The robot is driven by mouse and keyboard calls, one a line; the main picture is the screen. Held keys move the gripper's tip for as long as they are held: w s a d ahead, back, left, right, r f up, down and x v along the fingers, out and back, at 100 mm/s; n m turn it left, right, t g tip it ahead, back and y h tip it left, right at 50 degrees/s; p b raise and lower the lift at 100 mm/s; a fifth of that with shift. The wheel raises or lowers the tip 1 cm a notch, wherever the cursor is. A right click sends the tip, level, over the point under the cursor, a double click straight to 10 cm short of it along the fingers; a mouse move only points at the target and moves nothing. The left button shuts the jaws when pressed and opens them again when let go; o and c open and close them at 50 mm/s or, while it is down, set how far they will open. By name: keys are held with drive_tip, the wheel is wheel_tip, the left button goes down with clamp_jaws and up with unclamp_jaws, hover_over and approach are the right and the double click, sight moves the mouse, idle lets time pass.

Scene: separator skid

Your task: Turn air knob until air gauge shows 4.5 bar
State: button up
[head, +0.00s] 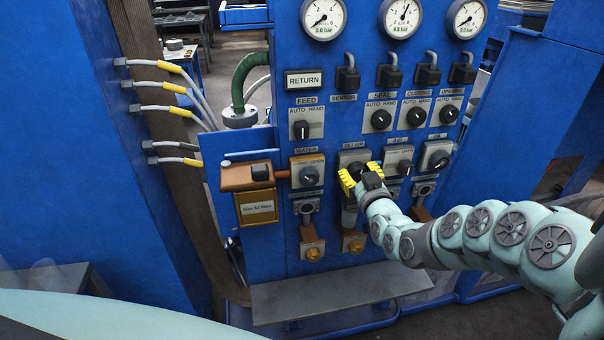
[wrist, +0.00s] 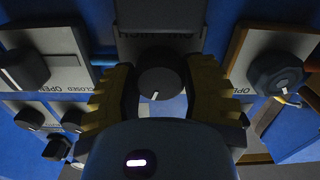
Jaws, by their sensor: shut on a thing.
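The air knob (wrist: 160,82) is a dark round knob with a white mark pointing down in the wrist view. My gripper (wrist: 160,92) has yellow ribbed fingers on both sides of it, shut on it. In the head view my gripper (head: 360,178) is at the plate under a small label that seems to read SET AIR, and hides most of the knob. The middle gauge (head: 400,17) has its needle up and slightly right; its small readout looks like 4.5 bar. The left gauge (head: 323,18) and right gauge (head: 467,17) read about 0.0 bar.
The water knob (head: 309,175) is left of my gripper, and other knobs (head: 398,168) are close on its right. A row of AUTO/HAND switches (head: 380,119) is above. Orange-based fittings (head: 313,251) and a grey ledge (head: 340,293) are below.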

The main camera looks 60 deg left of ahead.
drive_tip(key=shift+n, duration=0.7)
drive_tip(key=o, duration=1.2)
